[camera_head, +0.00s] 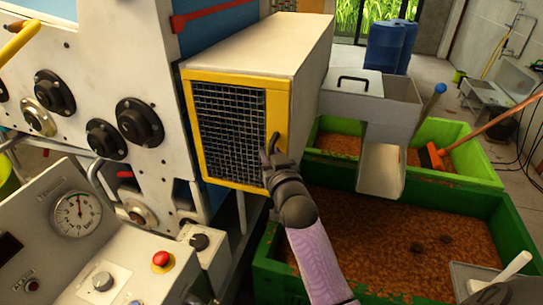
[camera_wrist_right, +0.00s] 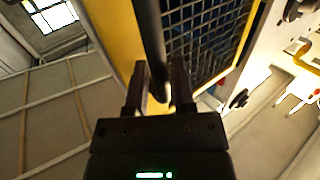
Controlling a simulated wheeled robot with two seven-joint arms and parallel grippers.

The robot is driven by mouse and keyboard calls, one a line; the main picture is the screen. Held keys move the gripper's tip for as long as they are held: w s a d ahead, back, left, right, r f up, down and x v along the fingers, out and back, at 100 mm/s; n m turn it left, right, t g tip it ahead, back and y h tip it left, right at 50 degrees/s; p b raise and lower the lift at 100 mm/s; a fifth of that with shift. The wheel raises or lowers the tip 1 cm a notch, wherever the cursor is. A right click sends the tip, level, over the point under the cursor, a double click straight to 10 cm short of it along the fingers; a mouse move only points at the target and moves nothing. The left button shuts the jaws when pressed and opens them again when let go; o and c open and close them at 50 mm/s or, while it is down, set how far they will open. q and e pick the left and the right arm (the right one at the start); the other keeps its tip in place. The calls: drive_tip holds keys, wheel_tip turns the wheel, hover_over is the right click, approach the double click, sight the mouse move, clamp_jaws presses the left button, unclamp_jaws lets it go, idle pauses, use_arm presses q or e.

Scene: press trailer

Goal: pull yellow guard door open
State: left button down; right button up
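The yellow guard door (camera_head: 229,81) is a yellow frame with dark wire mesh on the front of a pale box-shaped housing in the head view. It looks closed against the housing. Its dark handle (camera_head: 275,144) is at the lower right of the frame. My right gripper (camera_head: 270,160) is at this handle. In the right wrist view the dark handle bar (camera_wrist_right: 150,40) runs between the two fingers of my right gripper (camera_wrist_right: 159,85), with a narrow gap showing, so the fingers look open around it. The yellow frame (camera_wrist_right: 112,25) and mesh lie behind.
Green crates of brown granules (camera_head: 400,245) stand below and right of the housing, under a grey chute (camera_head: 385,165). A control panel with a gauge (camera_head: 77,217) and red button (camera_head: 162,261) is at lower left. Blue barrels (camera_head: 388,45) stand behind.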

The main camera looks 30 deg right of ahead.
clamp_jaws()
idle(1.1)
